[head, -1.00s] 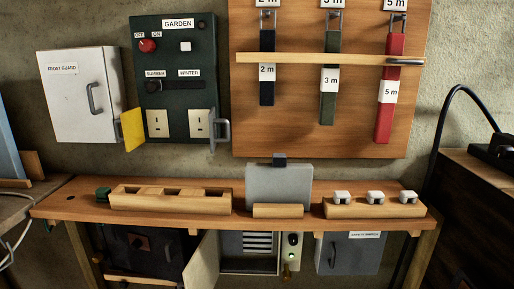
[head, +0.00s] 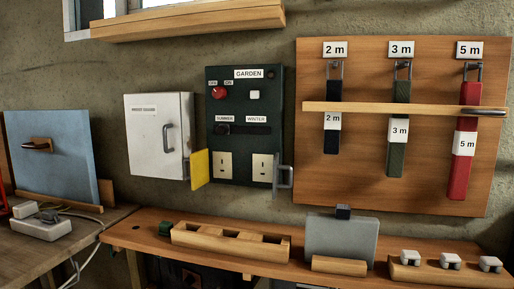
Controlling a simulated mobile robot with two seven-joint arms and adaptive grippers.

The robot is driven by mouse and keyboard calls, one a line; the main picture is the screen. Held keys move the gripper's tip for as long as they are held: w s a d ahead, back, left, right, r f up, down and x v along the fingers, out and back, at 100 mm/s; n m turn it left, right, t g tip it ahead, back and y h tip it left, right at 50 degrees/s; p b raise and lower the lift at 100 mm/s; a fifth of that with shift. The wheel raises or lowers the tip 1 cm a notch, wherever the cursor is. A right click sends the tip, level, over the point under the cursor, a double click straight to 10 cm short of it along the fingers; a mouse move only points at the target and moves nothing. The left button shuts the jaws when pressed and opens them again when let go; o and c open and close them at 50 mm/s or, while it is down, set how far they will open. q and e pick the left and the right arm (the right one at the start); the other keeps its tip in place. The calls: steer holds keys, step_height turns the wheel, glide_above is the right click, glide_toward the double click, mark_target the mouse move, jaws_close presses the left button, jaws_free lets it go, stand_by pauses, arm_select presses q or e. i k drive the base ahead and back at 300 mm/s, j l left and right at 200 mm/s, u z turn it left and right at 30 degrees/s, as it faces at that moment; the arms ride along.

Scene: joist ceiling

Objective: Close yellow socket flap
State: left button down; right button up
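The yellow socket flap (head: 200,169) stands open, swung out to the left of the left socket (head: 224,166) on the dark green GARDEN panel (head: 244,98). The left socket's pale face shows uncovered. A grey flap with a handle (head: 284,177) stands open at the right of the right socket (head: 263,168). Neither of my grippers is in the head view.
A white FROST GUARD box (head: 158,136) with a grey handle is on the wall just left of the panel. A wooden bench (head: 150,225) below holds a wooden tray (head: 230,242) and a grey plate (head: 342,238). A strap board (head: 385,200) hangs at right.

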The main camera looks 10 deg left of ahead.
mark_target(198, 161)
steer(key=k+j+z, duration=0.1)
steer(key=j, duration=0.35)
steer(key=k+j, duration=0.1)
steer(key=j, duration=0.3)
steer(key=k+j+z, duration=0.15)
steer(key=j, duration=0.3)
steer(key=k+j, duration=0.1)
steer(key=j, duration=0.3)
steer(key=k+j+z, duration=0.15)
steer(key=j, duration=0.25)
